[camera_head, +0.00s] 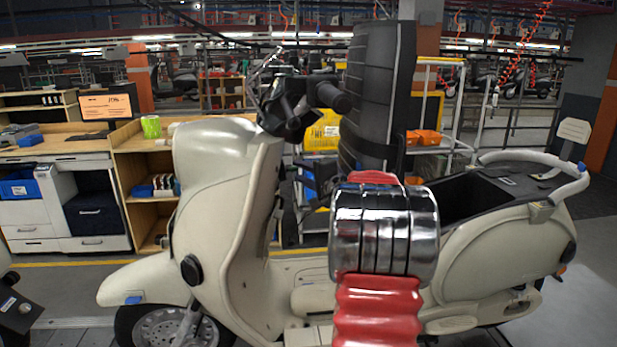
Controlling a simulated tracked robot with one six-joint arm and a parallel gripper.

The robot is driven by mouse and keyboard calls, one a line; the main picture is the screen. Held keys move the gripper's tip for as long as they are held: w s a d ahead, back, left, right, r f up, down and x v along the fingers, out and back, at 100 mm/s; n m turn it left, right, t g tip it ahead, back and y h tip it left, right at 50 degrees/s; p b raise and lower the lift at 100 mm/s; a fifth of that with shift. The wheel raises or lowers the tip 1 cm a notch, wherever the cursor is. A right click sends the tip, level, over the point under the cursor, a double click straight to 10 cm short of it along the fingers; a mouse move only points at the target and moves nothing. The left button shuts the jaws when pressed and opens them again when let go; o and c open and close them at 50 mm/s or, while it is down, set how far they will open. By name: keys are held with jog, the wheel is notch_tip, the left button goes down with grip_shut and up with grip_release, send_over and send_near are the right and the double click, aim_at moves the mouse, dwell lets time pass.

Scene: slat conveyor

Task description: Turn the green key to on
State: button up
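A cream scooter (222,185) stands side-on across the view, its front wheel (175,328) at the lower left. Its dark handlebar (300,105) is at the top of the leg shield. I cannot make out the green key; the handlebar parts and my arm leave that area dark and partly covered. My red and chrome arm rises in front of the scooter's middle. Small dark parts (312,180) show between the leg shield and my arm; I cannot tell whether they belong to my gripper. My fingertips cannot be made out.
A wooden bench with shelves (150,165) and white drawer cabinets (30,235) stand behind at the left. A rack with yellow and orange bins (424,138) is behind the seat area. Grey floor (585,300) is open at the lower right.

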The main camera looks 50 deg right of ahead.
jog(key=shift+w+d, duration=0.1)
jog(key=shift+w, duration=0.45)
jog(key=shift+c, duration=0.6)
grip_shut()
